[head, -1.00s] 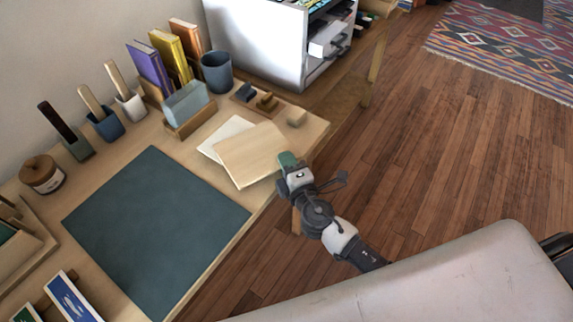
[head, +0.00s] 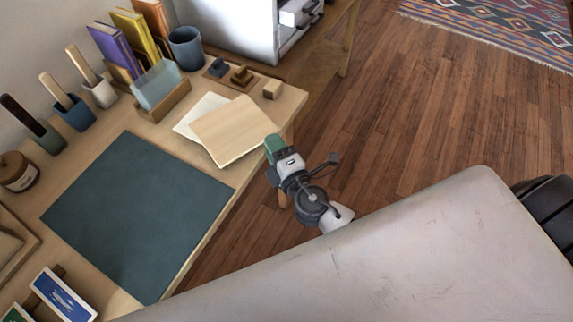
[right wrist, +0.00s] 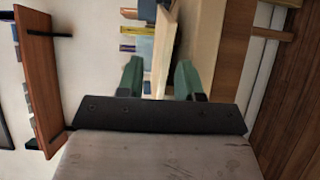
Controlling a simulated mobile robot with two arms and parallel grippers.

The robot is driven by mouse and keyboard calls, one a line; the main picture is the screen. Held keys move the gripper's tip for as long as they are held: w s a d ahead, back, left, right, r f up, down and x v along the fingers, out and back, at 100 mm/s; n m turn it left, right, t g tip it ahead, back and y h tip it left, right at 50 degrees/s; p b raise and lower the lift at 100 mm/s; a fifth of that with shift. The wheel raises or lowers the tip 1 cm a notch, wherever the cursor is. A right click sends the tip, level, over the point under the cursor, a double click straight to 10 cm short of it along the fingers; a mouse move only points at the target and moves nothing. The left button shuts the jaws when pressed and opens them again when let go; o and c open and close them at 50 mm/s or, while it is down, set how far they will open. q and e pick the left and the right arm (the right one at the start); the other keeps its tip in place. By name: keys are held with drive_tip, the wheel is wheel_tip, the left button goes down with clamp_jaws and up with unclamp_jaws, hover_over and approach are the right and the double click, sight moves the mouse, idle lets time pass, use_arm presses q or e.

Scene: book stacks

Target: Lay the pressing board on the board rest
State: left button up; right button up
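The pressing board, a pale wooden panel (head: 232,130), lies flat at the right edge of the desk, partly over a whitish sheet or panel (head: 198,112). My right gripper (head: 273,143) is at the board's right edge, with green fingertips. In the right wrist view the board shows edge-on (right wrist: 161,55) between the two green fingers (right wrist: 160,80), with a gap visible on the left side, so the gripper looks open around or just short of the edge. I cannot tell for certain which thing is the board rest. My left gripper is out of view.
A dark teal mat (head: 138,212) covers the desk's middle. Behind stand several books (head: 130,40), a blue cup (head: 186,48), a wooden stand with a grey-blue panel (head: 158,88), and small blocks (head: 272,89). Wooden floor (head: 380,130) is clear to the right.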

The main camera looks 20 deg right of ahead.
drive_tip(key=s+b, duration=0.1)
drive_tip(key=s, duration=0.6)
drive_tip(key=shift+s+d+b, duration=0.35)
drive_tip(key=shift+s+d, duration=0.05)
drive_tip(key=s+d+f+m+g+h, duration=0.1)
drive_tip(key=s+d+f+m+g, duration=0.15)
drive_tip(key=f, duration=0.75)
drive_tip(key=s+d+f+m+g, duration=0.2)
drive_tip(key=f+g, duration=0.2)
drive_tip(key=f, duration=0.6)
drive_tip(key=s+d+f+m+g+h, duration=0.1)
drive_tip(key=s+d+f+m+g, duration=0.15)
drive_tip(key=f, duration=0.75)
drive_tip(key=s+f+m+g, duration=0.4)
drive_tip(key=s+f, duration=0.4)
drive_tip(key=s, duration=0.3)
drive_tip(key=s+d+f+m+g, duration=0.1)
drive_tip(key=s+f+m+g, duration=0.3)
drive_tip(key=s+f, duration=0.4)
drive_tip(key=s+m, duration=0.1)
drive_tip(key=s, duration=0.3)
drive_tip(key=shift+s+f+m, duration=0.2)
drive_tip(key=shift+f+m, duration=0.15)
drive_tip(key=shift+m, duration=0.05)
